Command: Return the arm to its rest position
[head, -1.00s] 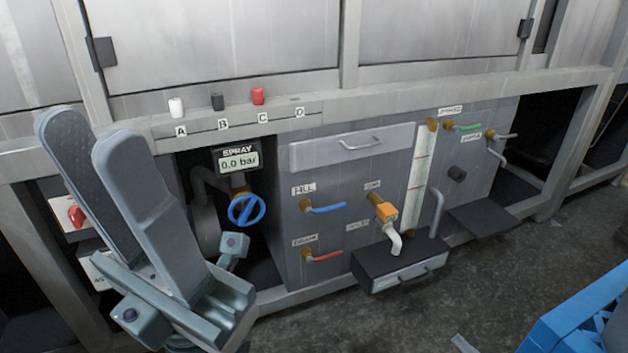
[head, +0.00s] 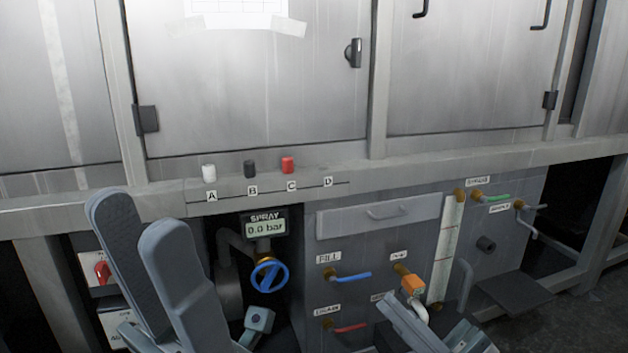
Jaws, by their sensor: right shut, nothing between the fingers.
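My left gripper (head: 136,218) stands upright at the lower left of the head view, in front of the cabinet frame. Its two long grey fingers are apart, with a gap between them and nothing held. My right gripper (head: 398,316) enters at the bottom, right of centre, below the orange-handled valve (head: 412,286). It is shut and empty, and its lower part is cut off by the picture edge.
The steel cabinet has a ledge with white (head: 209,173), black (head: 250,169) and red (head: 288,165) knobs. Below are a spray gauge (head: 265,227) reading 0.0 bar, a blue handwheel (head: 269,275), a drawer (head: 378,217) and lever valves. A dark shelf (head: 516,290) juts out at right.

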